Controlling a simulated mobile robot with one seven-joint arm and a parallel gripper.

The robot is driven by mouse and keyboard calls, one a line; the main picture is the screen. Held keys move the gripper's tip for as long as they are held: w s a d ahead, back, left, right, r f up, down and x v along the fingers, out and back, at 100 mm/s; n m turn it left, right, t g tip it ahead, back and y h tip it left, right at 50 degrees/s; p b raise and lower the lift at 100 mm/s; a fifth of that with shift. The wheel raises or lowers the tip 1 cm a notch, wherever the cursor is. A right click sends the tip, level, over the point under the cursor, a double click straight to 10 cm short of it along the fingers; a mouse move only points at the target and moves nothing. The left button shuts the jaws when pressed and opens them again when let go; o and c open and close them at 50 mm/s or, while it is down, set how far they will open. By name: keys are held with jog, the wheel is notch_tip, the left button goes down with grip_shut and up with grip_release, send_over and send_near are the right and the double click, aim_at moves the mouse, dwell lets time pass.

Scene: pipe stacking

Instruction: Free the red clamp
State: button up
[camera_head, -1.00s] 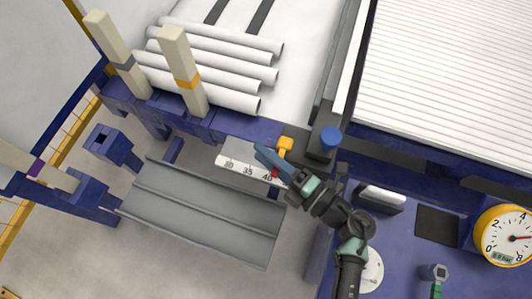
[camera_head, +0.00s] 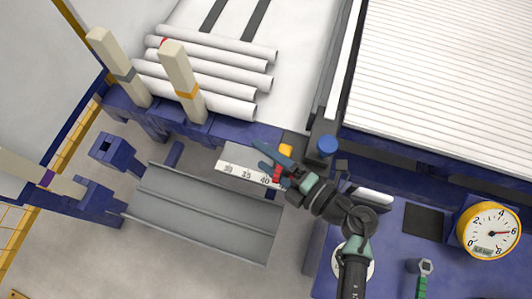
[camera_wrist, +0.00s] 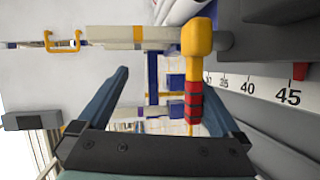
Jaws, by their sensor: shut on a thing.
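The clamp handle has a red and black grip (camera_wrist: 194,102) below a yellow head (camera_wrist: 196,45) in the wrist view. The yellow head also shows in the head view (camera_head: 286,150), beside the scale's right end. My gripper (camera_head: 268,158) is at the clamp, its blue fingers reaching up-left. In the wrist view the handle stands between the fingers (camera_wrist: 165,95), nearer the right one. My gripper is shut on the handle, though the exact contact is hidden. A red piece (camera_wrist: 299,71) sits at the scale's edge near 45; I cannot tell if it belongs to the clamp.
The white numbered scale (camera_head: 232,167) lies left of my gripper, above a grey trough (camera_head: 200,220). Several white pipes (camera_head: 220,62) lie behind beige posts (camera_head: 181,80). A blue knob (camera_head: 328,146) stands close right of the clamp. A gauge (camera_head: 488,232) is far right.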

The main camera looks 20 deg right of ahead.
notch_tip(320, 180, up, 8)
jog(key=w+t+y, duration=0.1)
jog(key=shift+a+n+t, duration=0.25)
jog(key=shift+n+t, duration=0.05)
jog(key=shift+g+h, duration=0.5)
jog(key=shift+g, duration=0.2)
jog(key=f, duration=0.4)
jog(key=s+f, duration=0.1)
jog(key=f, duration=0.2)
jog(key=shift+d, duration=0.3)
jog(key=shift+c, duration=0.3)
jog(key=shift+o, duration=0.2)
jog(key=shift+s+r, duration=0.1)
jog(key=shift+s, duration=0.05)
jog(key=shift+v, duration=1.15)
jog(key=shift+c, duration=0.7)
jog(key=s+d+f+b, duration=0.1)
jog(key=s+d, duration=0.5)
jog(key=s, duration=0.5)
